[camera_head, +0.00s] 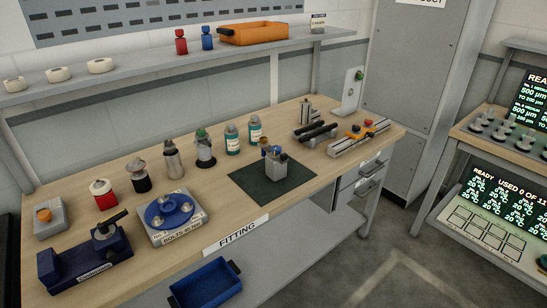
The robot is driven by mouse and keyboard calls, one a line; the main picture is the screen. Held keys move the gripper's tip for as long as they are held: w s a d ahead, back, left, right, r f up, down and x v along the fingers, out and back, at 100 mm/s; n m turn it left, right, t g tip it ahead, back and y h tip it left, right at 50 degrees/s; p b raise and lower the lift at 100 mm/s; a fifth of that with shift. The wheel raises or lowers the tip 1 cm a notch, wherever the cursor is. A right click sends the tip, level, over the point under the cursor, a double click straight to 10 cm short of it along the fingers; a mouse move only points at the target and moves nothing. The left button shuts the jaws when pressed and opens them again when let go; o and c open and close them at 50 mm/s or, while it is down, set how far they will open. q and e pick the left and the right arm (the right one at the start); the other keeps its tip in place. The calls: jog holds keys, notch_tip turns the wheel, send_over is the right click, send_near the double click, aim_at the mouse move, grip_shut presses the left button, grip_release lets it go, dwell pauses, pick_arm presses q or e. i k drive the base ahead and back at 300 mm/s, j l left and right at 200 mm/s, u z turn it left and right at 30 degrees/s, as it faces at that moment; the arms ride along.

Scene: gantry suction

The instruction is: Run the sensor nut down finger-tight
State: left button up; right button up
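A small grey metal block (276,165) stands on a dark green mat (248,186) near the middle of the workbench. Small blue and brass-coloured parts (270,151) sit on top of it. The sensor nut is too small to make out among them, and I cannot tell how far any thread is engaged. Neither of my grippers shows in this view.
A blue flange (169,210) on a grey plate, a dark blue vise (86,262), and several bottles and cans stand left of the mat. Rails (358,136) lie to its right. An open blue drawer bin (205,285) sits below the front edge.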

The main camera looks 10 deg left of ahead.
aim_at(262, 139)
jog(key=i+j+z, duration=0.15)
jog(key=i+z, duration=0.25)
jog(key=i+j+z, duration=0.35)
jog(key=i, duration=0.2)
